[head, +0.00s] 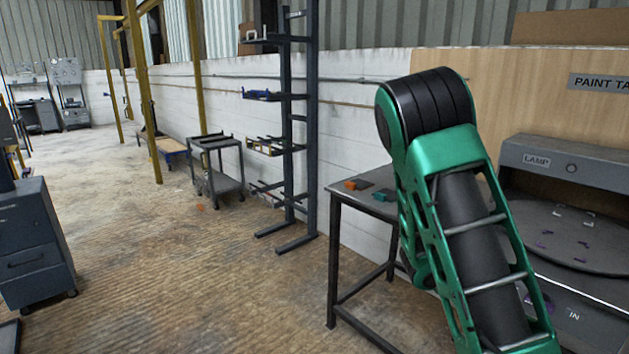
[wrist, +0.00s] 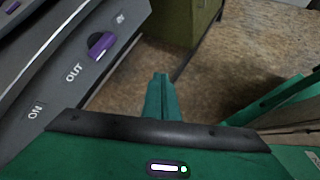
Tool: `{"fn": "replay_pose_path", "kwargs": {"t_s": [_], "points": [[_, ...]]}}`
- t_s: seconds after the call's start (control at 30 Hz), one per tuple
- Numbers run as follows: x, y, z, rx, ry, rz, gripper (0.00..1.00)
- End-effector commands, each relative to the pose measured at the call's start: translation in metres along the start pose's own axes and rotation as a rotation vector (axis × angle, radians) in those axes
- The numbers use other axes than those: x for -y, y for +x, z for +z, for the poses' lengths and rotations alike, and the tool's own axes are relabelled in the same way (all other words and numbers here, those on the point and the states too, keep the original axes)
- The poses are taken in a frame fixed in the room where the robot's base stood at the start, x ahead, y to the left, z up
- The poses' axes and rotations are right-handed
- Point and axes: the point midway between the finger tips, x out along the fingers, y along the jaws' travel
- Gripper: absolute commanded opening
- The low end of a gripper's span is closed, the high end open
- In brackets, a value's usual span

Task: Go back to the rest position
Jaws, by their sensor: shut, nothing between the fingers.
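My gripper (wrist: 160,85) shows in the wrist view, its green fingers together and empty, pointing over the concrete floor. It is just right of a grey control panel marked OUT and ON, apart from it as far as I can see. In the head view my green and black arm is bent in front of the right side, and my gripper is not visible there. No rest position is marked in either view.
The grey panel carries a purple knob (wrist: 101,45). A grey machine labelled LAMP (head: 540,158) with a round plate (head: 560,235) stands at right. A dark table (head: 345,190) holds small orange and teal pieces. A shelf rack (head: 287,120) stands behind. Open floor lies left.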

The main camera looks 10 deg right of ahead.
Motion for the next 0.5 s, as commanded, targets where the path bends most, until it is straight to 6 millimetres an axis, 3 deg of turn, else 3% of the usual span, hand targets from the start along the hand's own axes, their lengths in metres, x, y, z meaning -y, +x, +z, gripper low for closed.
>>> {"fn": "replay_pose_path", "kwargs": {"t_s": [0.27, 0.5], "points": [[0.038, -0.034, 0.009, -0.167, 0.387, -0.230, 0.00], [0.064, -0.074, 0.021, -0.272, 0.674, -0.422, 0.00]]}}
